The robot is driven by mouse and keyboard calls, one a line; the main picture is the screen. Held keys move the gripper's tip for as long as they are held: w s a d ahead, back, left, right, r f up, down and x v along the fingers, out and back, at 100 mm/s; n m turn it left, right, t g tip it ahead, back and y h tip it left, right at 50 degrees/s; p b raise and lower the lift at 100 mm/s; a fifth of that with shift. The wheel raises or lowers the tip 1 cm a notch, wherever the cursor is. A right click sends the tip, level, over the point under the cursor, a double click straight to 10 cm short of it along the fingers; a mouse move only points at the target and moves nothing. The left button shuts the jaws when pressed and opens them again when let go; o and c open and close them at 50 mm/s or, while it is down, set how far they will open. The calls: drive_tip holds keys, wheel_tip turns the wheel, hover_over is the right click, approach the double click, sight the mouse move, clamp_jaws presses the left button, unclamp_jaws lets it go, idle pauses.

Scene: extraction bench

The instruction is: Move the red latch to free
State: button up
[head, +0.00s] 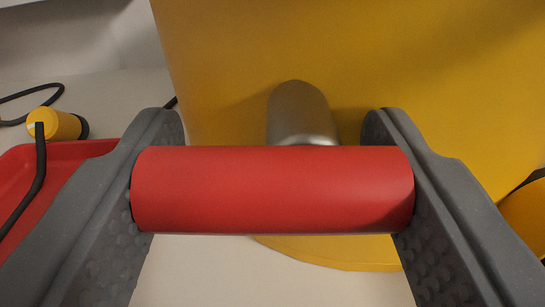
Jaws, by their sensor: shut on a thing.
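The red latch (272,190) is a red cylinder lying crosswise in the middle of the head view. A grey metal shaft (300,112) runs from behind it to a large yellow body (380,60). My gripper (272,188) is shut on the red latch, with one dark grey finger pad against each end. The inner faces of the fingers are studded. Where the shaft joins the latch is hidden behind the latch.
A red tray (85,150) is at the left, with a yellow cylindrical object (55,124) and a black cable (38,175) by it. Another yellow part (527,215) shows at the right edge. The pale surface (270,285) below the latch looks clear.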

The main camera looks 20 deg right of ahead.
drive_tip(key=shift+s+f+n, duration=0.1)
drive_tip(key=shift+f+n, duration=0.15)
drive_tip(key=shift+n, duration=0.15)
drive_tip(key=o, duration=0.7)
drive_tip(key=shift+r, duration=0.1)
drive_tip(key=shift+s+a, duration=0.1)
drive_tip(key=shift+s, duration=0.15)
drive_tip(key=v, duration=1.3)
drive_tip(key=shift+p, duration=0.3)
